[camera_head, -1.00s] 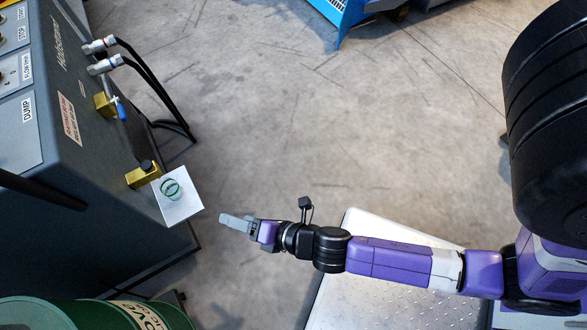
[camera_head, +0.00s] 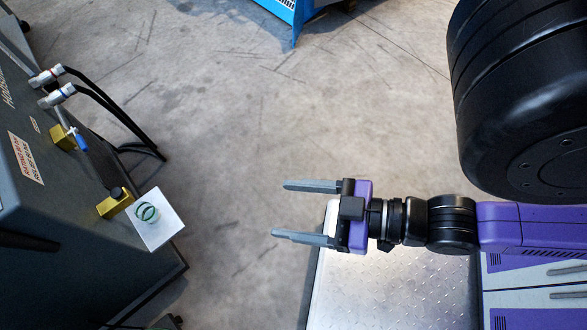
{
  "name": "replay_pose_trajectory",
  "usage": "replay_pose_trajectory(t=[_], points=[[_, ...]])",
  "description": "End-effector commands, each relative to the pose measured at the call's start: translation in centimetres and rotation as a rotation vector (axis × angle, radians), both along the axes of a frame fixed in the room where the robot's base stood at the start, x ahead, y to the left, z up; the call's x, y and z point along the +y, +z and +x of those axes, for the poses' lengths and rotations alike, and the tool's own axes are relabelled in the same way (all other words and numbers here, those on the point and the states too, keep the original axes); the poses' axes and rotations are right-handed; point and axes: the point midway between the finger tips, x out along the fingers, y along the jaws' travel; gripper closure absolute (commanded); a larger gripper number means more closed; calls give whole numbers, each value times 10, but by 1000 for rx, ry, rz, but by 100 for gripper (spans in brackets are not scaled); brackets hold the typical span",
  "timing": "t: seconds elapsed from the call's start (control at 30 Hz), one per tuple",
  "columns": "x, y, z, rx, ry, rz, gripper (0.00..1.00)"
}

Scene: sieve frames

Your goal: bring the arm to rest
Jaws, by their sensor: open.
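My gripper (camera_head: 302,211) is open and empty, its two grey fingers apart and pointing left. It is above the floor, with its base over the left edge of a metal tread plate. My purple and black arm (camera_head: 452,222) reaches in from the right. Nothing touches the fingers.
A dark grey machine (camera_head: 60,225) stands at the left, with brass blocks, a blue-handled valve and black hoses (camera_head: 120,115). A small white plate (camera_head: 157,222) on its side bears a green ring-shaped item (camera_head: 147,212). Blue equipment (camera_head: 290,12) is at the top. The floor between is clear.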

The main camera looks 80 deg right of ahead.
Motion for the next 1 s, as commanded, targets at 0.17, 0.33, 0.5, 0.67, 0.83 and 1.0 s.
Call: replay_pose_trajectory(t=[0.17,0.33,0.5,0.67,0.83,1.0], points=[[0,8,0,1,2,-2,31],[0,38,0,1,2,-3,31],[0,84,0,1,2,-4,31],[0,127,0,1,2,-4,31],[0,146,0,1,2,-4,31],[0,144,0,1,2,-4,31]])
